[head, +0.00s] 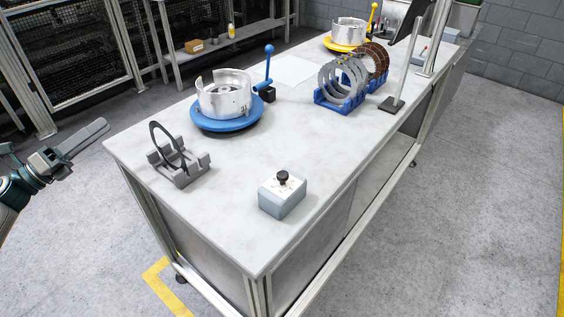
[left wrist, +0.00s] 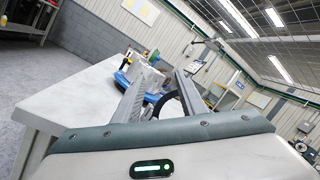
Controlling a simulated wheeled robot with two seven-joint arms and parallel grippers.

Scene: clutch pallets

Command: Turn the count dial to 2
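The count dial is a black knob (head: 283,177) on top of a small grey box (head: 283,199) near the table's front edge, in the head view. Its white top plate carries markings too small to read, so I cannot tell its setting. My left gripper (head: 88,136) is off the table's left side in the head view, well apart from the dial. In the left wrist view its two fingers (left wrist: 160,95) stand apart with nothing between them, so it is open. The dial is not clear in the left wrist view. My right gripper is not in view.
On the table (head: 225,215) stand a grey stand with a black ring (head: 180,165), a blue round pallet (head: 228,124) with a metal housing, and a blue rack (head: 340,104) of discs. A yellow pallet (head: 342,46) is farther back. The tabletop around the dial box is clear.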

